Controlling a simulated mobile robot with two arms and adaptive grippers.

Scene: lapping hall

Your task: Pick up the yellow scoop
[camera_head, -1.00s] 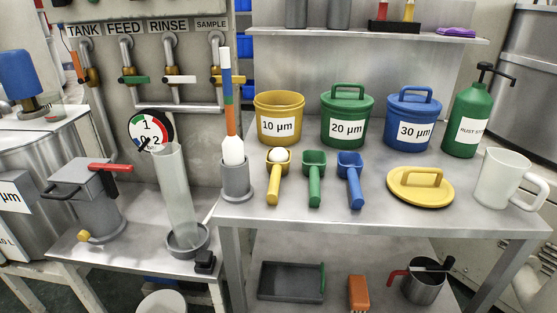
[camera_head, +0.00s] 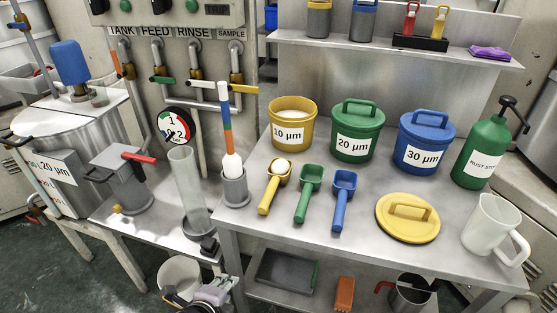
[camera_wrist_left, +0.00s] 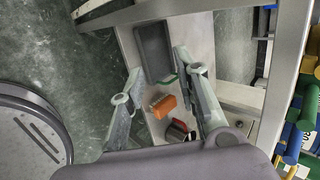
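The yellow scoop (camera_head: 268,198) lies on the metal table, its bowl at the back holding something white and its handle pointing to the front. The green scoop (camera_head: 306,195) and the blue scoop (camera_head: 341,202) lie to its right. My left gripper (camera_head: 205,293) shows at the bottom edge of the head view, lower than the tabletop and in front of the scoops, well apart from them. In the left wrist view its two fingers (camera_wrist_left: 158,64) are spread with nothing held, above the lower shelf. My right gripper is in neither view.
The open yellow 10 µm tub (camera_head: 291,136) stands behind the scoop; a grey holder (camera_head: 235,189) with a striped stick stands to its left. The yellow lid (camera_head: 408,218) lies at the right. The table's front edge (camera_head: 370,268) lies between gripper and scoops.

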